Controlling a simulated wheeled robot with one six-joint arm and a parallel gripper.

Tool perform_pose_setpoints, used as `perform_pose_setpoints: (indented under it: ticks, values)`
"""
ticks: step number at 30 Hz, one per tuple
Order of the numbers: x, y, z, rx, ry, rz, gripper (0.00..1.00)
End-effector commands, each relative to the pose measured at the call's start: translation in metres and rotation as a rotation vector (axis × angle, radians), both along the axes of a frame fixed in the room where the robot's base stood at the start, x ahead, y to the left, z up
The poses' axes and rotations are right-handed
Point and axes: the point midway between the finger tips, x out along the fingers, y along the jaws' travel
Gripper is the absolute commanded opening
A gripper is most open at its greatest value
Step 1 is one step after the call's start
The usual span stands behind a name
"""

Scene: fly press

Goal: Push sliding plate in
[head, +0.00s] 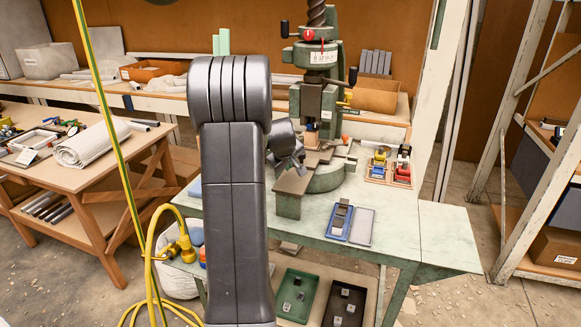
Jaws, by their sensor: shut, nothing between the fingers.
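The green fly press (327,178) stands on the pale green bench, its dark screw at the top and its ram over the bed. A flat grey-brown sliding plate (291,184) juts out of the front left of the press bed towards me. My gripper (299,165) is small and dark beside the press, close to the plate's inner part. It is shut and empty. I cannot tell whether it touches the plate. My own arm hides the area left of the press and part of the gripper.
A blue tray (336,226) with dark pieces and a grey tray (359,228) lie on the bench front. Small red and yellow items stand in a wooden holder (376,174) at the right. A yellow hose (149,262) hangs at the left. The bench's right end (447,240) is clear.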

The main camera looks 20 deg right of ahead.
Motion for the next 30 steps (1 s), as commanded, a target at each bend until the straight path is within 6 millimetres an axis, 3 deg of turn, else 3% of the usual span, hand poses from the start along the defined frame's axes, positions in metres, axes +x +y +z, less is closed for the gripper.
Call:
perform_pose_setpoints:
  ticks: [9, 15, 30]
  values:
    - [-0.032, 0.013, 0.048, -0.001, -0.003, 0.000, 0.00]
    - [-0.047, 0.019, 0.068, 0.000, 0.000, 0.000, 0.00]
    - [-0.054, 0.022, 0.076, 0.001, 0.001, 0.000, 0.00]
